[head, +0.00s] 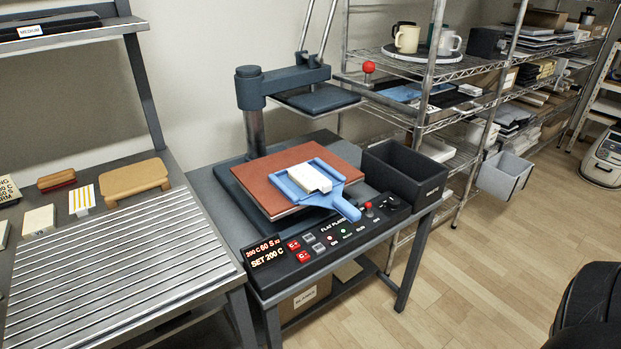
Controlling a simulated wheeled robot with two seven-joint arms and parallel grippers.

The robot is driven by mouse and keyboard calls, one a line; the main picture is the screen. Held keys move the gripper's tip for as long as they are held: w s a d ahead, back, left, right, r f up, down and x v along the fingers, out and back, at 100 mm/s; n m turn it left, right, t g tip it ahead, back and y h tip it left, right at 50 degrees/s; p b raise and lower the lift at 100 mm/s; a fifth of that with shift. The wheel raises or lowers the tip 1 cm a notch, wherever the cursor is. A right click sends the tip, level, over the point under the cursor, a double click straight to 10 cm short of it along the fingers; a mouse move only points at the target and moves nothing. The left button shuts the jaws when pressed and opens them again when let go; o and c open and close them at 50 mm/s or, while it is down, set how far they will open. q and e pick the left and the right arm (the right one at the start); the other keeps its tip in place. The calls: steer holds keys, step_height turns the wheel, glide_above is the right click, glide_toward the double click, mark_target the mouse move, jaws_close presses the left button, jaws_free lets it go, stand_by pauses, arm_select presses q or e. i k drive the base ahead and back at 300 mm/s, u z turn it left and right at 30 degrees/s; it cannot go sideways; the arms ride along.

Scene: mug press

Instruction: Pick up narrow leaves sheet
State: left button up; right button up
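A small white sheet or card with yellow upright stripes (82,199) lies at the back of the slatted bench on the left; I cannot tell whether it is the narrow leaves sheet. No other leaf-patterned sheet can be made out. A flat press (253,120) stands on the middle table with its upper plate (318,98) raised and swung toward the back. A blue handled frame (325,196) with a white block (309,177) on it rests on the press's red-brown lower pad (262,172). Neither of my grippers is in view.
A wooden stand (134,179), a brown brush-like block (57,180) and a pale block (38,220) sit near the striped card. A black open bin (404,172) stands right of the press. Wire shelves (440,73) hold mugs (407,39). The slatted bench top (120,265) is clear.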

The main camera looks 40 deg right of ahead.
mark_target(310, 177)
steer(key=k, duration=0.5)
steer(key=z, duration=1.75)
steer(key=i, duration=1.1)
steer(key=u, duration=0.7)
